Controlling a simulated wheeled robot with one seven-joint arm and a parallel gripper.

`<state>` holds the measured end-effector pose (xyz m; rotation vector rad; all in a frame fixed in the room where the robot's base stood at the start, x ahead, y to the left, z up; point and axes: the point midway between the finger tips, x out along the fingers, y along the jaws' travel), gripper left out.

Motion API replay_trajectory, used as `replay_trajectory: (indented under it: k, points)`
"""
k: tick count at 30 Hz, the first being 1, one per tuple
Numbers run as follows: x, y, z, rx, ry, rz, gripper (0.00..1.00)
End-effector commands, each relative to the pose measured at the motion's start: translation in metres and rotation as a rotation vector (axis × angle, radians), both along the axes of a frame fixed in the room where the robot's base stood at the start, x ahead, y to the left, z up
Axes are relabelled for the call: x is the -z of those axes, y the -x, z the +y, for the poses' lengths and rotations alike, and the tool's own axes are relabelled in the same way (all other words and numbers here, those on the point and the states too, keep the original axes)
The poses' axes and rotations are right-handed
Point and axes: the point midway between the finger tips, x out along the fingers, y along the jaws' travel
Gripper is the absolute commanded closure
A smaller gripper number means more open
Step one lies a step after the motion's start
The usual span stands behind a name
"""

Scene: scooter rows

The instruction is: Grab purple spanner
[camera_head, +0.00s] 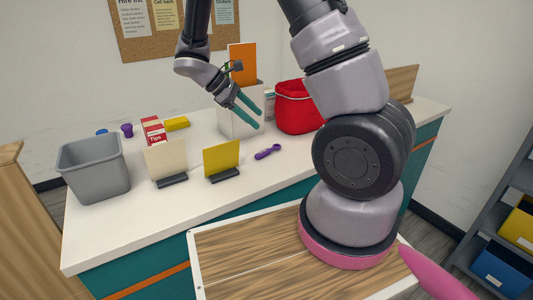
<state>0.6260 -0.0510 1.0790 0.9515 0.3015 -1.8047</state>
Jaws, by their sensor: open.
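The purple spanner (267,152) lies flat on the white countertop (300,158), to the right of a yellow card on a dark stand. My gripper (257,115) hangs above the counter with its two teal fingers apart and nothing between them. It is above and a little behind the spanner in the picture, clear of it. The whole spanner shows, with nothing in front of it.
A yellow card (222,158) and a cream card (166,161) stand left of the spanner. A grey bin (94,168) is at the far left. A white box (231,124) and a red container (298,108) stand behind. The counter right of the spanner looks clear.

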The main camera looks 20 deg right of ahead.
Motion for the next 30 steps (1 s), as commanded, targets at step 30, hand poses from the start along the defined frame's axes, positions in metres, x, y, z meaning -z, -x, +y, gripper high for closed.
replay_trajectory:
  k: [30]
  points:
    - [0.121,-0.033,-0.044,-0.419,0.383,0.316,0.30]
